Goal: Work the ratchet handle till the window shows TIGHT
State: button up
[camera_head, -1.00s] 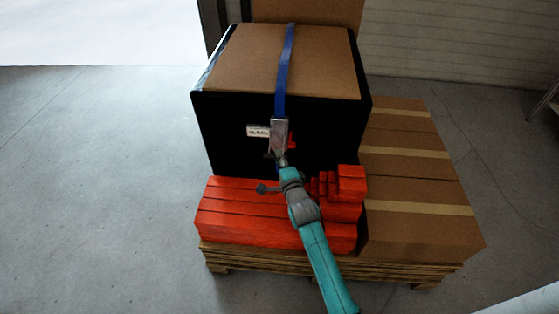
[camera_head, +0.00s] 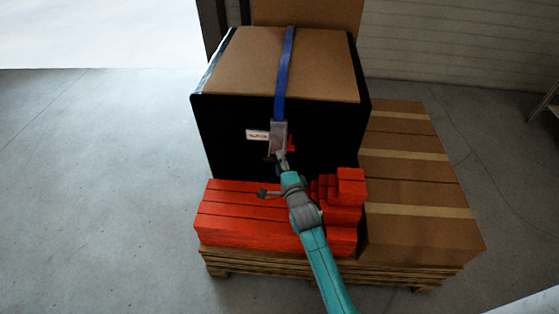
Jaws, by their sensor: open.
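The ratchet (camera_head: 278,135) is a grey metal piece on the front of a black-sided box, at the lower end of a blue strap (camera_head: 286,75) that runs over the box top. A small white window label (camera_head: 257,135) with red lettering sits just left of the ratchet; the word looks like SLACK but is small and blurred. A red part (camera_head: 291,146) shows at the ratchet's right side. My gripper (camera_head: 281,157) is open at the ratchet's lower end; whether it touches the handle cannot be told. My teal arm comes up from the bottom and hides part of the stack below.
The box (camera_head: 225,135) stands on a wooden pallet (camera_head: 240,262). Red blocks (camera_head: 240,217) lie in front of it, with smaller ones (camera_head: 351,183) stacked to the right of my arm. Brown cartons (camera_head: 415,190) fill the right side. The floor at left is clear.

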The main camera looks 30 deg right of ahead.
jog(key=v, duration=1.1)
